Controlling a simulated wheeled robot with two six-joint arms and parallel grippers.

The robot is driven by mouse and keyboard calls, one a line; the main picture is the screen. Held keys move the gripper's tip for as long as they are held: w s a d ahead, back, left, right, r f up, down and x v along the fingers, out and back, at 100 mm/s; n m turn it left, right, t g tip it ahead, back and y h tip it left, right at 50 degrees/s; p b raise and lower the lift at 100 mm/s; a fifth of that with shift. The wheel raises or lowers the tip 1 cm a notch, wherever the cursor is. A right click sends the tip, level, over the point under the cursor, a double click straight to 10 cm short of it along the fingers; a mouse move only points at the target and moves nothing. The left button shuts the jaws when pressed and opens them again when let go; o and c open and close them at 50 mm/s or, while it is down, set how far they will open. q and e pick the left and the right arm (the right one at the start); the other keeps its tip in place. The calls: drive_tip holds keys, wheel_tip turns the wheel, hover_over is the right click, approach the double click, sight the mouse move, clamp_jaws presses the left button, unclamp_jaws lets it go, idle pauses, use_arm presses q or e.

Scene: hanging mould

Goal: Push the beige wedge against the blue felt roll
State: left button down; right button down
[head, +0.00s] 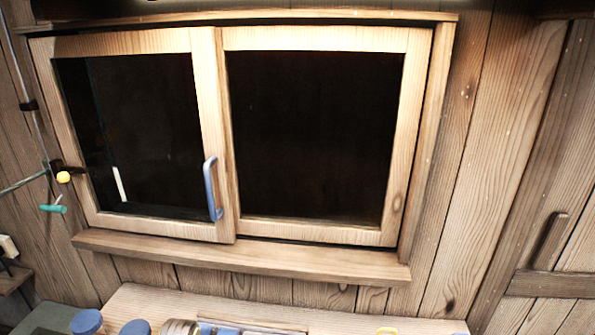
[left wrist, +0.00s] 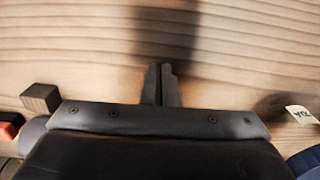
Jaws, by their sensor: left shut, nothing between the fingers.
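My left gripper (left wrist: 161,84) shows in the left wrist view, its two dark fingers together with nothing between them. It is over a pale wood-grained surface (left wrist: 80,50), and a dark shadow falls just beyond the fingertips. I cannot make out a beige wedge in either view. Blue shapes show at the bottom of the head view, but I cannot tell whether any is the felt roll. A blue curved shape (left wrist: 305,163) is cut off at the lower right of the left wrist view. Neither gripper shows in the head view.
A dark block (left wrist: 40,98), a red piece (left wrist: 10,126) and a white label (left wrist: 302,115) flank my left gripper. In the head view, a wooden bench (head: 150,298) holds blue round-topped things (head: 87,322) below a framed window (head: 310,140) with a blue handle (head: 212,188).

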use_arm(q)
drive_tip(key=shift+w+d+b, duration=0.15)
drive_tip(key=shift+w+b, duration=0.05)
drive_tip(key=shift+w, duration=0.7)
drive_tip(key=shift+w+d+b, duration=0.1)
drive_tip(key=shift+w+b, duration=0.1)
drive_tip(key=shift+w, duration=0.65)
drive_tip(key=shift+s+r+p, duration=0.2)
drive_tip(key=shift+s+p, duration=0.1)
drive_tip(key=shift+p, duration=0.2)
drive_tip(key=shift+s+a+r+p, duration=0.15)
drive_tip(key=shift+s+p, duration=0.55)
drive_tip(key=shift+s, duration=0.35)
drive_tip(key=shift+s+a+r, duration=0.1)
drive_tip(key=shift+s+r, duration=0.05)
drive_tip(key=shift+s, duration=0.45)
wheel_tip(320, 180, up, 7)
drive_tip(key=s, duration=0.2)
drive_tip(key=shift+a, duration=0.15)
